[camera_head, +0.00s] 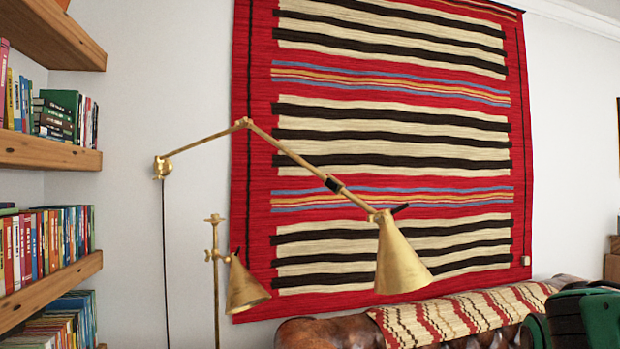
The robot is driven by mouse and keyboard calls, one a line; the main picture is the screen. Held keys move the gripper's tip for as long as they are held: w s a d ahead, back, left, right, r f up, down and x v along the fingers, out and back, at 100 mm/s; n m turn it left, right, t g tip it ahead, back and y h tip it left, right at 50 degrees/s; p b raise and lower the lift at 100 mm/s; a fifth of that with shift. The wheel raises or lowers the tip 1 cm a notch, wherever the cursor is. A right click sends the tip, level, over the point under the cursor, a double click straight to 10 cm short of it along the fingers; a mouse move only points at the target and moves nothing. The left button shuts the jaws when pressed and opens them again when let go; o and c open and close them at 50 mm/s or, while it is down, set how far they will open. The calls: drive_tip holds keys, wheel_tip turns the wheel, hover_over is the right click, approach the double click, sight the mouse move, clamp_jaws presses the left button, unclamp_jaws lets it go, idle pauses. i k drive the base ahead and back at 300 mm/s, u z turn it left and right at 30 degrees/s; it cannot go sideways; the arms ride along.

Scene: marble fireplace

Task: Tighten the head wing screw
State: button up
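A brass wall lamp has a jointed arm (290,152) that reaches right from its wall mount (162,167). Its cone-shaped head (400,262) hangs from the arm's right end, opening downward. At the head joint (380,215) a small dark piece (400,208) sticks out to the upper right. It may be the head wing screw, but it is too small to tell its shape or whether it is loose. My gripper cannot be made out in this view.
A smaller brass lamp (245,287) on a thin pole stands lower left. A striped red rug (262,120) hangs behind. Bookshelves (50,152) line the left. A brown leather sofa (320,335) with a patterned throw (470,315) is below. A dark green object (600,315) fills the lower right corner.

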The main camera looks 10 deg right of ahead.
sight(378, 218)
drive_tip(key=k, duration=1)
drive_tip(key=z, duration=0.85)
drive_tip(key=i, duration=1.05)
drive_tip(key=u, duration=1.9)
